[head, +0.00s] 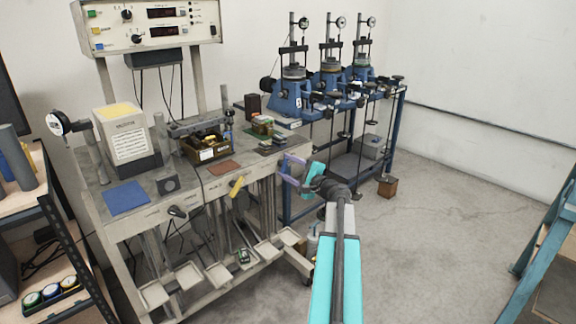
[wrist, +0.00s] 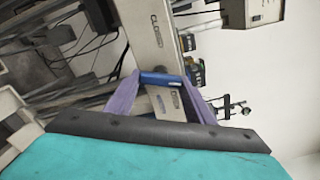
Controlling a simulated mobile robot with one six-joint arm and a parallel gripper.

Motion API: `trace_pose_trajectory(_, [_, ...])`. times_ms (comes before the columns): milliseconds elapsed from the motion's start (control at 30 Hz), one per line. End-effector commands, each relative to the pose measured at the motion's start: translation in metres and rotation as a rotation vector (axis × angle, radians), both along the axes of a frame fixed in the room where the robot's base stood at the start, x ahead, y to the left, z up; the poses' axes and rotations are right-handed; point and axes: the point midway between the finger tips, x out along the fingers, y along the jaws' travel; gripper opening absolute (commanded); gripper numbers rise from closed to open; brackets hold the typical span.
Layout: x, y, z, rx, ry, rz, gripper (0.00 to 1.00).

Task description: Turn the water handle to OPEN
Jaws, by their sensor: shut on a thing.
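My gripper (head: 290,168) has purple fingers and is at the right end of the grey bench's front panel in the head view. In the wrist view my gripper (wrist: 161,79) is shut on a short blue handle (wrist: 160,78), with one finger at each end of it. The handle lies across the pale panel (wrist: 146,45). The word CLOSED shows on the panel above the handle in the picture. Lettering below it is partly covered and I cannot read it fully. I see no label naming the handle as water.
A yellow handle (head: 237,187) and a black handle (head: 178,212) sit on the same front panel, left of my gripper. The bench (head: 150,185) carries instruments and a blue mat (head: 126,197). A blue-framed stand (head: 392,130) stands behind. The floor (head: 440,215) at right is clear.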

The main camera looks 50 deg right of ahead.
Motion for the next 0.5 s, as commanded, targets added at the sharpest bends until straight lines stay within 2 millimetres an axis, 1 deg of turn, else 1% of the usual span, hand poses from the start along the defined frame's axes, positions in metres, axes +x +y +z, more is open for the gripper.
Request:
trace_pose_trajectory(200, [-0.0003, 0.0004, 0.0002, 0.184, -0.012, 0.000, 0.26])
trace_pose_trajectory(500, [-0.0003, 0.0010, -0.0017, 0.340, -0.024, -0.001, 0.26])
